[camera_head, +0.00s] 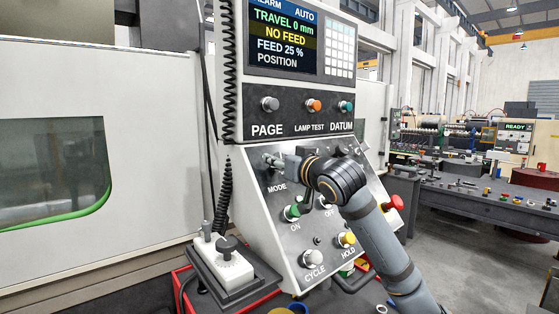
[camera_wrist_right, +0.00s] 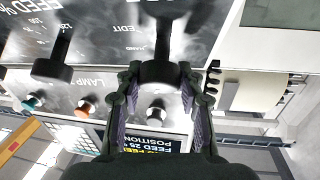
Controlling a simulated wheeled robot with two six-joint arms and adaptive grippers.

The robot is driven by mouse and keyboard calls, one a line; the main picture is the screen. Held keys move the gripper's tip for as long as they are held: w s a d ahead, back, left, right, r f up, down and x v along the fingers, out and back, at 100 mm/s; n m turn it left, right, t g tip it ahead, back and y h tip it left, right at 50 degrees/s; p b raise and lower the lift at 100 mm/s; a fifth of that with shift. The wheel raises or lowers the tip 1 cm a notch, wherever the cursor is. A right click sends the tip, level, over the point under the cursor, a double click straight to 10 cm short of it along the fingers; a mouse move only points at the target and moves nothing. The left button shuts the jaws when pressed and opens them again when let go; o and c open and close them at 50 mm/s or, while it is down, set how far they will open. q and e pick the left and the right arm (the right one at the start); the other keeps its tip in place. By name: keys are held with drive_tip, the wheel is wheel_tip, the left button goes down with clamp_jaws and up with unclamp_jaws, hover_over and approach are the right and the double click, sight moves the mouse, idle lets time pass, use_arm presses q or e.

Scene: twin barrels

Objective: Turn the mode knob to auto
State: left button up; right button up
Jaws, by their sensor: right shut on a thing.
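The mode knob (camera_head: 270,160) sits on the sloped lower face of the control panel, above the MODE label. My right gripper (camera_head: 284,163) reaches it from the right and hides part of it. In the right wrist view the dark mode knob (camera_wrist_right: 161,70) stands between the two fingers of my right gripper (camera_wrist_right: 160,82), which is shut on it. EDIT and HAND markings show on the panel near the knob; the pointer direction is hard to tell. The screen (camera_head: 287,38) reads AUTO, TRAVEL 0 mm, NO FEED, FEED 25 %, POSITION. My left gripper is out of view.
A second dark knob (camera_wrist_right: 52,70) is beside my fingers in the wrist view. The ON button (camera_head: 292,211), CYCLE button (camera_head: 311,258), yellow HOLD button (camera_head: 346,238) and a red button (camera_head: 394,203) lie around my right arm. A handheld box (camera_head: 222,262) stands at lower left.

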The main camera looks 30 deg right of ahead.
sight(279, 156)
drive_tip(key=shift+d+f+n+y+b, duration=0.15)
drive_tip(key=shift+n+y+b, duration=0.25)
drive_tip(key=shift+n+b, duration=0.4)
drive_tip(key=shift+r+n+y, duration=0.2)
drive_tip(key=shift+n+y, duration=1.1)
drive_tip(key=shift+n, duration=0.5)
drive_tip(key=o, duration=1.2)
drive_tip(key=r, duration=0.9)
drive_tip(key=shift+a+r, duration=0.2)
drive_tip(key=shift+s+r, duration=0.1)
drive_tip(key=shift+r, duration=0.2)
